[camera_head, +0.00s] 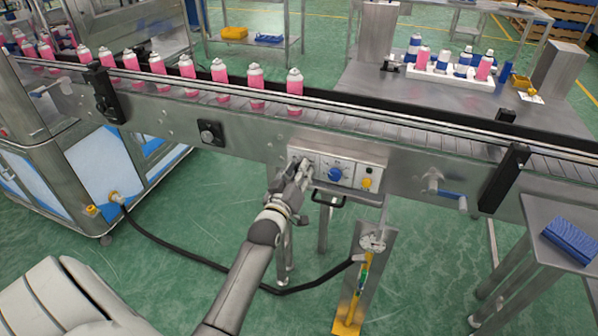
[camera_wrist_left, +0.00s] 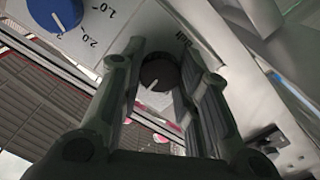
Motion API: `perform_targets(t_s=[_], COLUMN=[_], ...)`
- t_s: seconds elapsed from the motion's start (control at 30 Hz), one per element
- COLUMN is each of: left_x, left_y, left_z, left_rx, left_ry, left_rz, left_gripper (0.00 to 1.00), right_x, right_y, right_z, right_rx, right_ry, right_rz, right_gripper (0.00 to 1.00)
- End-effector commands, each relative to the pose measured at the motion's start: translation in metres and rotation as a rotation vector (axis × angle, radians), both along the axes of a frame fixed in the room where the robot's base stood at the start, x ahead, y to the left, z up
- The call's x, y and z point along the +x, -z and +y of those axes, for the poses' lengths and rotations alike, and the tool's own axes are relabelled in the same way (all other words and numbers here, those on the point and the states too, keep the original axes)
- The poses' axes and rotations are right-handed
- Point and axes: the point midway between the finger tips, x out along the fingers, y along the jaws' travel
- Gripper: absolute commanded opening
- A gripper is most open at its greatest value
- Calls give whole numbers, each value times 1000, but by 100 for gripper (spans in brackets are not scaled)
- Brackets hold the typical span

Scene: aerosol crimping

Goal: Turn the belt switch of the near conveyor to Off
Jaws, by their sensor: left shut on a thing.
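The near conveyor (camera_head: 380,160) runs across the head view with a control panel (camera_head: 356,160) on its front side. My left gripper (camera_head: 300,168) is at the left end of this panel. In the left wrist view the gripper (camera_wrist_left: 162,85) is shut on a round black knob (camera_wrist_left: 157,72) with a white pointer line, taken as the belt switch. The fingers stand on both sides of it. Part of a label shows beside the knob, not fully readable. A blue dial (camera_head: 335,173) sits right of the gripper; it also shows in the left wrist view (camera_wrist_left: 55,12). My right gripper is not in view.
A yellow button (camera_head: 366,183) is on the panel's right. Several pink cans (camera_head: 218,80) stand on the belt. A black handle (camera_head: 328,201) is under the panel. A post with a yellow base (camera_head: 347,328) and a black hose (camera_head: 190,258) stand below. A side table (camera_head: 560,212) is at right.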

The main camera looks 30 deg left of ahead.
Motion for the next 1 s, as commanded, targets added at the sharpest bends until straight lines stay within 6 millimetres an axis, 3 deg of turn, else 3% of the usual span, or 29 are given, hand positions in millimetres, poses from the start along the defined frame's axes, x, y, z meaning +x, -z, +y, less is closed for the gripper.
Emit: perform_targets(t_s=[0.5, 1.0], left_x=[0, 0], left_y=[0, 2], left_z=[-1, -1], left_rx=[-413, -732], left_ry=[0, 0], left_rz=[-93, -171], left_gripper=[6, 6], right_x=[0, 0], right_y=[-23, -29], right_z=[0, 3], right_rx=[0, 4], right_ry=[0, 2], right_rz=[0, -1], right_gripper=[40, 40])
